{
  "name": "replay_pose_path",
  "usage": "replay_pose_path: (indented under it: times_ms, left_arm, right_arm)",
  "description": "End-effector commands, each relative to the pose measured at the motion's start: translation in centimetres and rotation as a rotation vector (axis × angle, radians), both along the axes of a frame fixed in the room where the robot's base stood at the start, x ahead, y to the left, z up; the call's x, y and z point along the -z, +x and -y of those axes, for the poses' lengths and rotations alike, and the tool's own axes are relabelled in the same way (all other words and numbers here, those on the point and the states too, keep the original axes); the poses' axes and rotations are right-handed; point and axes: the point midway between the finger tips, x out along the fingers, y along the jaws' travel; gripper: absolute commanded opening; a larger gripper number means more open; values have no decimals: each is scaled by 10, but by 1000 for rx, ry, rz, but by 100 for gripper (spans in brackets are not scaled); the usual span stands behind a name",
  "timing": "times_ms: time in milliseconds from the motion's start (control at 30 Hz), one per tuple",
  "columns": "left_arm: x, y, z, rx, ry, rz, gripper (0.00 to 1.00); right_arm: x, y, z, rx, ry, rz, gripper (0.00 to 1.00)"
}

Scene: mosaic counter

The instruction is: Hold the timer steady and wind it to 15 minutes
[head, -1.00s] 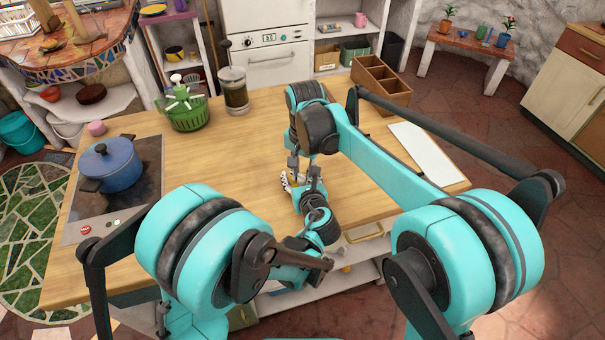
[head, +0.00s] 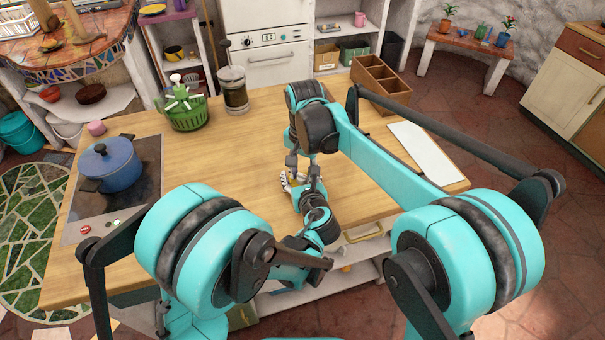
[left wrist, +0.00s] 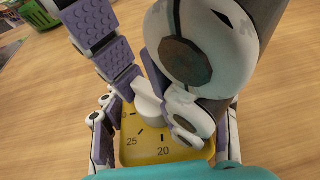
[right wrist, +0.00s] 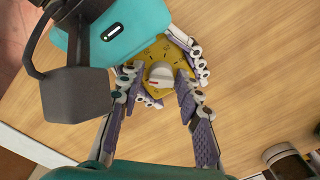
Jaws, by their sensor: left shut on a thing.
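The yellow timer (left wrist: 165,148) lies on the wooden counter with its dial up; 25 and 20 can be read on its near part. Its white knob (right wrist: 160,74) carries a red mark; the setting cannot be read. My left gripper (left wrist: 166,132) is shut on the timer's body, with fingers along its sides. My right gripper (right wrist: 158,78) comes from above, with its padded fingertips on either side of the knob and a small gap showing in the right wrist view. In the head view my arms hide most of the timer.
On the wooden counter (head: 225,150) stand a blue pot (head: 112,165) on the stove at left, a green basket (head: 187,112), a glass press (head: 234,90) and a brown divided box (head: 380,85). A white board (head: 425,152) lies at right. The counter left of the grippers is clear.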

Motion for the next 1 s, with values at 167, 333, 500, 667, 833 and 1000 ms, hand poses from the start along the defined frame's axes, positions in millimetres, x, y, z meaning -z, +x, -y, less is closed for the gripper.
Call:
replay_pose_path:
  times_ms: [167,333,500,667,833,1000]
  left_arm:
    - [2,0,0,-1,-1,-3,27]
    - [2,0,0,-1,-1,-3,27]
    - [2,0,0,-1,-1,-3,27]
    - [2,0,0,0,-2,-3,27]
    - [2,-1,0,0,-2,-3,27]
    - [2,-1,0,0,-2,-3,27]
  right_arm:
    - [-21,-1,0,0,0,1,34]
    - [-59,-3,1,0,0,1,34]
    - [-93,-5,2,0,-1,1,34]
    - [-113,-6,3,0,-1,1,34]
    - [-119,-6,3,0,-1,1,34]
    - [-119,-6,3,0,-1,1,34]
